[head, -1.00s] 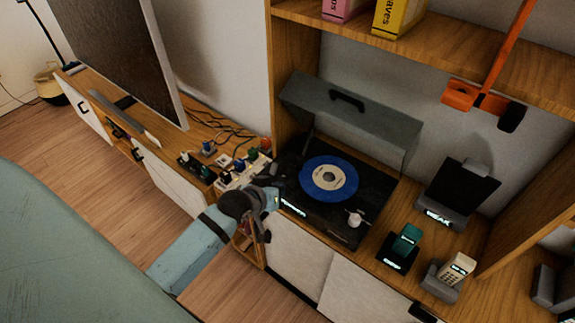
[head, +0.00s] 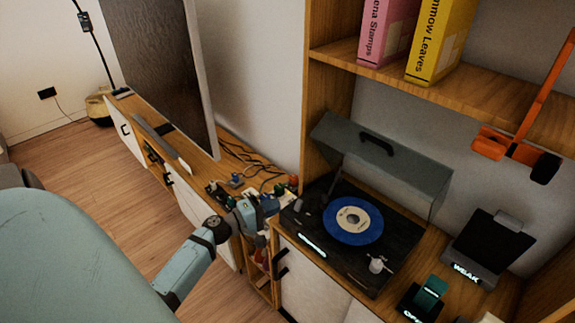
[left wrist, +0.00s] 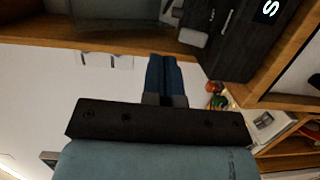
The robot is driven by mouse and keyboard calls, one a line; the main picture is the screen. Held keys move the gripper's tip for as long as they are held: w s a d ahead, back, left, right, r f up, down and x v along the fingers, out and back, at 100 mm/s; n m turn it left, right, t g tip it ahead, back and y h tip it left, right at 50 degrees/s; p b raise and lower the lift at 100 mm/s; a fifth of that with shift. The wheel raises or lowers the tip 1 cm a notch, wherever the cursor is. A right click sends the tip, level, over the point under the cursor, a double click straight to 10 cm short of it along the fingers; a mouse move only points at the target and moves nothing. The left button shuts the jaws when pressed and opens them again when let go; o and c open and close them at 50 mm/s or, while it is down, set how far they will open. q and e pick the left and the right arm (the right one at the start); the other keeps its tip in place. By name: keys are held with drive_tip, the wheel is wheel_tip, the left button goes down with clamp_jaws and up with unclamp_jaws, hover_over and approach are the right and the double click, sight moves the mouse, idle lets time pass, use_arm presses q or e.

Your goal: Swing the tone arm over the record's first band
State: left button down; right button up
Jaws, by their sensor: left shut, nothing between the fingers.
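The dark turntable (head: 330,262) stands on the wooden cabinet with its grey lid raised. A blue record (head: 369,233) with a pale label lies on it. A small pale round part (head: 377,265) sits near the deck's right front; I cannot tell whether it belongs to the tone arm. I cannot make out the tone arm clearly. My left gripper (head: 272,206) is at the deck's left edge, apart from the record. In the left wrist view its blue fingers (left wrist: 165,75) are shut and empty. My right gripper is not in view.
The raised lid (head: 385,160) and the shelf (head: 470,95) with pink and yellow binders rise behind and above the deck. Cables and small items crowd the low cabinet to the left. A teal handset (head: 431,292) and a dark stand (head: 490,250) are on the right.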

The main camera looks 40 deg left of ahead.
sight(300, 203)
use_arm(q)
drive_tip(key=p+x, duration=0.2)
drive_tip(key=x, duration=0.7)
drive_tip(key=shift+r, duration=0.2)
drive_tip(key=shift+w+d+f+p, duration=0.1)
drive_tip(key=shift+w+d+p, duration=0.1)
drive_tip(key=shift+d+p, duration=0.3)
drive_tip(key=shift+w+d+p, duration=0.25)
drive_tip(key=shift+d, duration=0.5)
drive_tip(key=shift+w+d+f, duration=0.1)
drive_tip(key=shift+w+d, duration=0.15)
drive_tip(key=shift+d, duration=0.3)
